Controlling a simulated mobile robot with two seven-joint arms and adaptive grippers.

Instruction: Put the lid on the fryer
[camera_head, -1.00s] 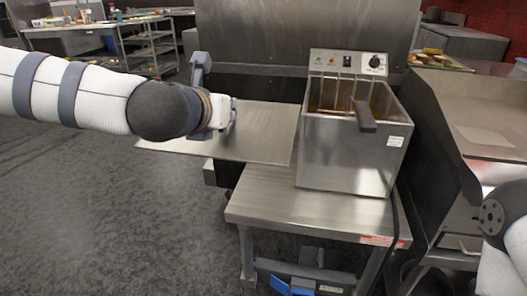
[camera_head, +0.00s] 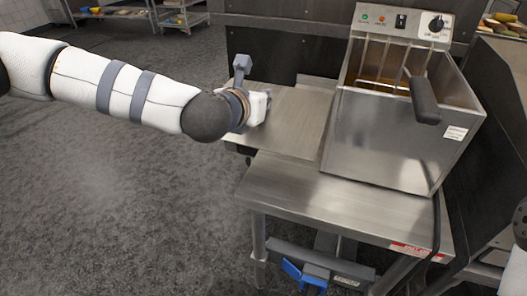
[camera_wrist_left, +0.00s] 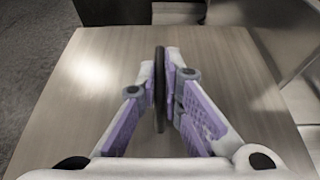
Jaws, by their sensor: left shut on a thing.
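The lid (camera_head: 299,122) is a flat, brushed-metal plate, held roughly level just left of the fryer and above the back-left part of the metal stand. My left gripper (camera_head: 266,106) is at the lid's upper side. In the left wrist view my left gripper (camera_wrist_left: 164,88) is shut on the lid's dark upright handle (camera_wrist_left: 159,88), with the lid (camera_wrist_left: 95,85) spread out below the fingers. The fryer (camera_head: 385,140) is a steel box with an open top, standing upright on the stand. A basket with a black handle (camera_head: 424,100) sits inside it. My right gripper is out of view.
The metal stand (camera_head: 300,195) has clear top space in front of the fryer. A dark cord (camera_head: 437,215) hangs down the stand's right side. The fryer's control panel (camera_head: 400,22) rises at its back. Open grey floor (camera_head: 120,200) lies to the left.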

